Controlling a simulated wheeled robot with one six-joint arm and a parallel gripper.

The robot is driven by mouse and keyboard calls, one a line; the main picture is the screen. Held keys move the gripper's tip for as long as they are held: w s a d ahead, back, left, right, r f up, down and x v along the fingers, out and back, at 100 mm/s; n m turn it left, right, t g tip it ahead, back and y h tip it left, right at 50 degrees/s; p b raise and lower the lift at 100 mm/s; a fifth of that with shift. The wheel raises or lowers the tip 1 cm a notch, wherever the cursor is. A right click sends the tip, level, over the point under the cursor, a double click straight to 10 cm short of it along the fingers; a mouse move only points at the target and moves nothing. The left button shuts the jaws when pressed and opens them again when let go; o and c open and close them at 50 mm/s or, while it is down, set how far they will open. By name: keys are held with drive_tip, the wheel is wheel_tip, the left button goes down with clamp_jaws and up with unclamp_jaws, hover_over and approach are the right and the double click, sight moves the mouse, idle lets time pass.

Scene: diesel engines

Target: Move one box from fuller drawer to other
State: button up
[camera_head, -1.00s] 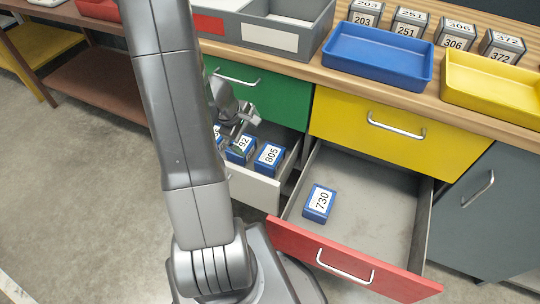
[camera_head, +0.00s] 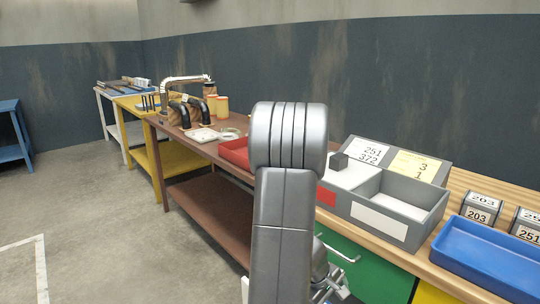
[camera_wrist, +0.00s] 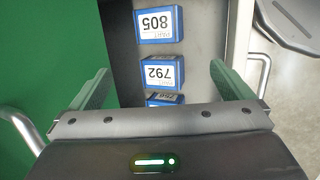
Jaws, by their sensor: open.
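In the wrist view, an open drawer (camera_wrist: 199,45) holds a row of blue boxes with white labels. Box 805 (camera_wrist: 160,24) is at the top, box 792 (camera_wrist: 162,73) is below it, and a third box (camera_wrist: 165,99) is partly hidden by my gripper's body. My gripper (camera_wrist: 160,75) is open, its two green fingers spread to the left and right of the row around box 792. Nothing is held. In the head view, part of my gripper (camera_head: 330,284) shows low beside my arm.
A green drawer front (camera_head: 365,268) lies beside my gripper. On the bench above stand a grey divided bin (camera_head: 385,222), a blue tray (camera_head: 490,258) and grey numbered blocks (camera_head: 480,208). A brown table (camera_head: 190,150) stands at left; the floor (camera_head: 95,220) there is clear.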

drive_tip(key=b+x, duration=0.4)
drive_tip(key=x, duration=0.2)
drive_tip(key=shift+f, duration=0.35)
drive_tip(key=shift+d+f+b, duration=0.1)
drive_tip(key=shift+d+b, duration=0.05)
drive_tip(key=shift+b, duration=0.15)
